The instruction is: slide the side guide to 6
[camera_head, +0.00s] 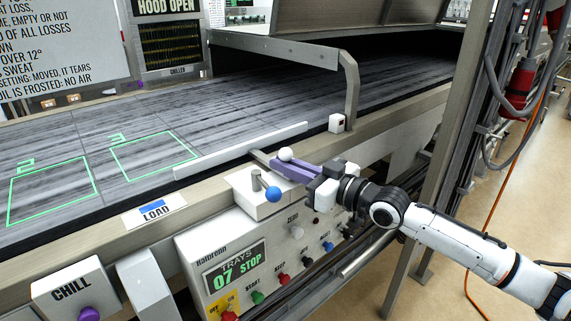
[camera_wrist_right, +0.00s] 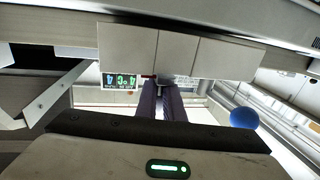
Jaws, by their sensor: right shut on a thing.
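The side guide (camera_head: 240,152) is a long pale rail lying along the near side of the dark belt. A short arm runs from it over the belt's edge toward a white ball knob (camera_head: 285,154). My right gripper (camera_head: 287,162), with purple fingers, is shut on this knob. In the wrist view, the fingers (camera_wrist_right: 163,100) close around a small greyish part, mostly hidden between them. A pale angled bar, perhaps the guide, shows at the left there. I cannot read any scale or the guide's setting. My left gripper is not in view.
A blue ball lever (camera_head: 273,194) stands on a white box close to my right gripper; it also shows in the wrist view (camera_wrist_right: 244,118). The control panel (camera_head: 236,266) reads "TRAYS 07 STOP". A hood post (camera_head: 352,90) stands behind. Outlined tray places mark the belt at left.

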